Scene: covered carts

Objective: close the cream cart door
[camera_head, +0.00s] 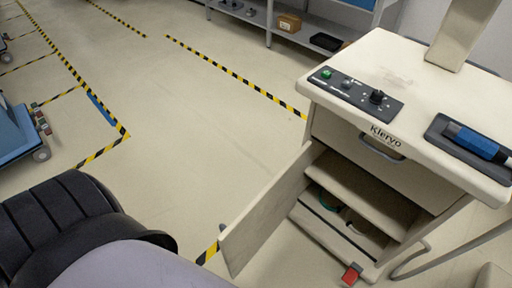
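The cream cart (440,135) stands at the right of the head view. Its cream door (268,213) hangs open, swung out toward the lower left, and its free edge is near the bottom middle. The open front shows a shelf (360,196) and a lower compartment with a dark green thing inside. A closed drawer (345,137) with a grey handle (381,147) sits above the opening. A black ribbed part and a pale rounded part of my own body fill the lower left, apart from the door in the picture. Neither of my grippers is in view.
A control panel (352,95) and a blue-and-black tool (474,142) are on the cart top. A red pedal (351,273) shows at the cart's base. A blue cart (17,139) stands at the left edge. The floor (180,110) between is clear, marked with striped tape.

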